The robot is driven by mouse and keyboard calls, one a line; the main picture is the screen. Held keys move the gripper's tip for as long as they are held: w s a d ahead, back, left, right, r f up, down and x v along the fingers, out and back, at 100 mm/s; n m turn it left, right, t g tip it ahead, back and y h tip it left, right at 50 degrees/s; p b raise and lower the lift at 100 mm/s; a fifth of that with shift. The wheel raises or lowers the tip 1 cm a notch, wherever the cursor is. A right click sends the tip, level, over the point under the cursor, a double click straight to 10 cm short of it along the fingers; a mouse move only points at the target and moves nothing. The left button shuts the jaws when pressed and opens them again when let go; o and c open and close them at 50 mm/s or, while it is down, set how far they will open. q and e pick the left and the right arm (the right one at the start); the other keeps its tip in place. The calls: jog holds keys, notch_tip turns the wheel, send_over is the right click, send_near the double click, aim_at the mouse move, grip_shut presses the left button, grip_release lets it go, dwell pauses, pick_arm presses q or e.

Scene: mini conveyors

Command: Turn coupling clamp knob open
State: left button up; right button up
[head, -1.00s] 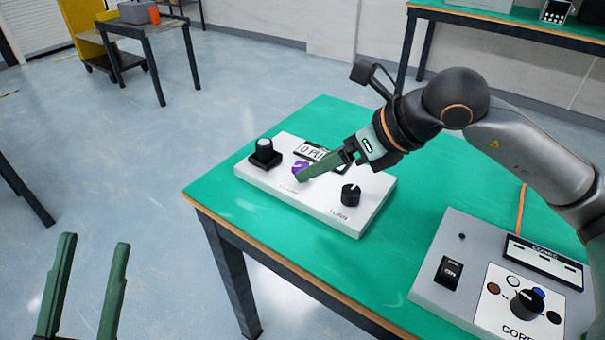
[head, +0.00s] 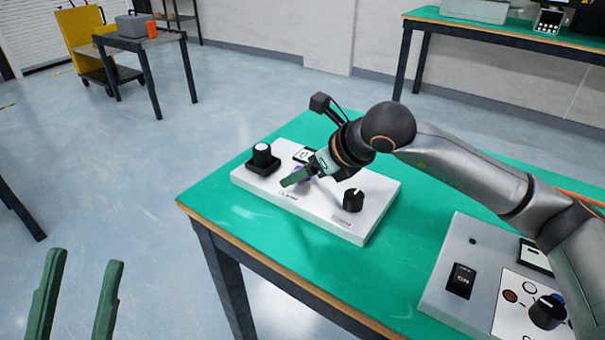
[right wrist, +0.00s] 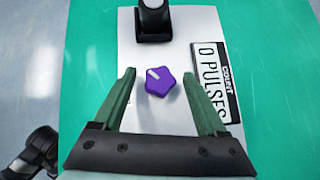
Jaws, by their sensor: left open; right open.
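In the right wrist view the purple star-shaped knob (right wrist: 160,81), with a white pointer mark, sits on the white panel (right wrist: 150,120). My right gripper (right wrist: 158,82) is open, with one green finger on each side of the knob; gaps show between the fingers and the knob. In the head view my right gripper (head: 298,178) is over the white panel (head: 318,208) and hides most of the purple knob. My left gripper (head: 84,265) is open and empty at the lower left, over the floor. I cannot read a label for the purple knob.
A black knob with a white top (head: 262,155) and a black knob (head: 353,199) flank the purple one. A counter display (right wrist: 213,83) reads "0 PULSES". A grey control box (head: 445,290) stands at the right of the green table (head: 210,190).

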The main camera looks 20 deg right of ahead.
jog(key=shift+w+a+f, duration=0.1)
jog(key=shift+w+f, duration=0.05)
grip_shut()
dwell(0.6)
